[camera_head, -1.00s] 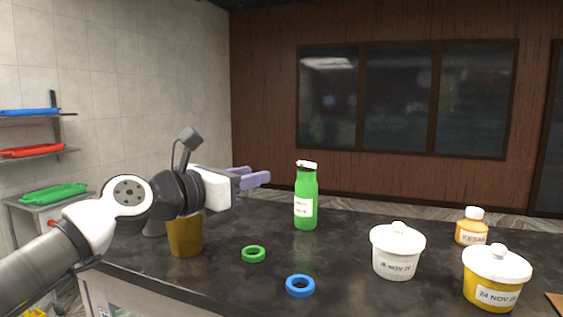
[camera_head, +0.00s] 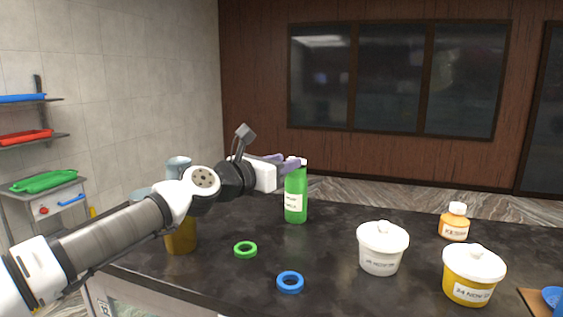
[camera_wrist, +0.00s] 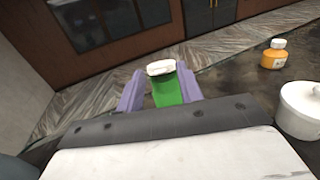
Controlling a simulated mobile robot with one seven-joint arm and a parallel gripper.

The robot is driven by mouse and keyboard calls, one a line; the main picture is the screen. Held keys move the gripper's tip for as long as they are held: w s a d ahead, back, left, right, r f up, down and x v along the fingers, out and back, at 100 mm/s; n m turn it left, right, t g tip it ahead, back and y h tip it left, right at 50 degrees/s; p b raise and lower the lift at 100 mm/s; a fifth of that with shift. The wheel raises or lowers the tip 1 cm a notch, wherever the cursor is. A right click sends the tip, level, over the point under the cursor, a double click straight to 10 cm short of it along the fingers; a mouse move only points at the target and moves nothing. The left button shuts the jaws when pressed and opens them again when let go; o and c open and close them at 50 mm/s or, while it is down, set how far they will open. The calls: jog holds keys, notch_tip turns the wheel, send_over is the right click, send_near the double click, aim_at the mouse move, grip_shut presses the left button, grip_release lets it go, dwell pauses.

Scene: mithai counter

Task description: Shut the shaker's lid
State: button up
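The green shaker (camera_head: 295,205) stands upright on the dark counter, with a pale label on its front. Its white lid (camera_wrist: 160,67) shows at the top in the wrist view; I cannot tell how far it stands open. My gripper (camera_head: 286,163) is at the height of the shaker's top, and its purple fingers hide part of the lid in the head view. In the wrist view the fingers are apart, one on each side of the shaker's upper part (camera_wrist: 168,92). I cannot see either finger touching it.
A green ring (camera_head: 245,250) and a blue ring (camera_head: 290,282) lie in front of the shaker. A white lidded tub (camera_head: 381,250), a yellow lidded tub (camera_head: 470,275) and an orange bottle (camera_head: 455,224) stand to the right. A mustard cup (camera_head: 181,236) stands under my arm.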

grip_shut()
jog(key=shift+f, duration=0.1)
jog(key=h+b, duration=0.1)
jog(key=b, duration=0.3)
jog(key=shift+f+t, duration=0.3)
jog(key=shift+f, duration=0.1)
jog(key=shift+s+r, duration=0.1)
jog(key=shift+r, duration=0.05)
grip_release()
